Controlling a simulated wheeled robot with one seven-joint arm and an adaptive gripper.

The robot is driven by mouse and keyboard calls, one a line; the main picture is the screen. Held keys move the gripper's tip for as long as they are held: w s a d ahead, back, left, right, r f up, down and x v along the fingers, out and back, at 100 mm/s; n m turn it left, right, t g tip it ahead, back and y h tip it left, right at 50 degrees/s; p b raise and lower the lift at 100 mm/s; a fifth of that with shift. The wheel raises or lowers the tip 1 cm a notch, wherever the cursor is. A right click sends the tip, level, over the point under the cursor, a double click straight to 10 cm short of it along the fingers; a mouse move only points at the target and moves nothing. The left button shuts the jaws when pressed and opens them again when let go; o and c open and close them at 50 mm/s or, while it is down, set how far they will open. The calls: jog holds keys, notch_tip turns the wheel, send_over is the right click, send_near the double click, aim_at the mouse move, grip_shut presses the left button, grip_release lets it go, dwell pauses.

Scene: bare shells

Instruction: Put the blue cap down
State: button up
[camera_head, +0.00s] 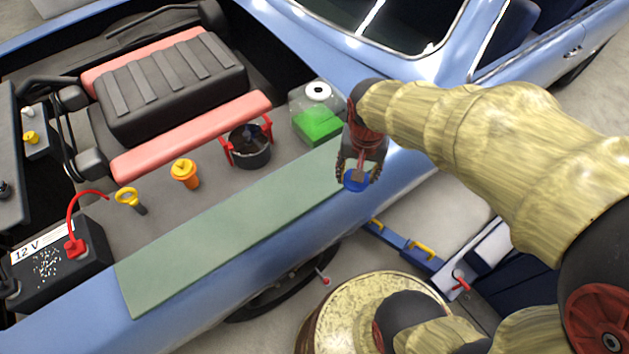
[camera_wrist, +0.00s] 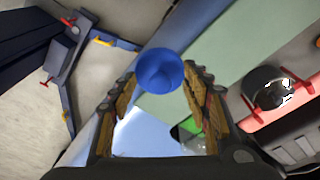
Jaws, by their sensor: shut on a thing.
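The blue cap (camera_head: 356,182) is held in my gripper (camera_head: 358,174), over the right end of the green mat (camera_head: 215,230) on the car's fender. In the wrist view the round blue cap (camera_wrist: 161,70) sits between the fingertips of my gripper (camera_wrist: 160,82). The fingers are shut on it. I cannot tell for certain whether the cap touches the mat or hangs just above it. The mat also shows in the wrist view (camera_wrist: 225,35).
A clear reservoir with green fluid (camera_head: 318,122) stands open just left of my gripper. A black pot with red handles (camera_head: 248,148), an orange cap (camera_head: 185,172), a yellow dipstick (camera_head: 128,197) and a 12 V battery (camera_head: 55,262) sit farther left. Most of the mat is bare.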

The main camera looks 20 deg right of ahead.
jog(key=w+a+f+b, duration=0.2)
jog(key=w+a+f, duration=0.15)
jog(key=w, duration=0.45)
jog(key=b, duration=0.1)
send_over(321, 170)
jog(key=s, duration=0.1)
notch_tip(321, 170, down, 6)
jog(key=shift+s+r, duration=0.1)
jog(key=shift+r, duration=0.1)
jog(key=shift+w+a+f+b, duration=0.1)
jog(key=shift+f+b, duration=0.15)
jog(key=shift+f, duration=0.4)
jog(key=shift+w+f+b, duration=0.15)
jog(key=shift+f+b, duration=0.1)
jog(key=shift+f, duration=0.4)
jog(key=shift+w+a+f+b, duration=0.1)
jog(key=shift+f+b, duration=0.15)
jog(key=shift+f, duration=0.4)
jog(key=o, duration=1.1)
jog(key=shift+f, duration=0.15)
jog(key=shift+c, duration=0.2)
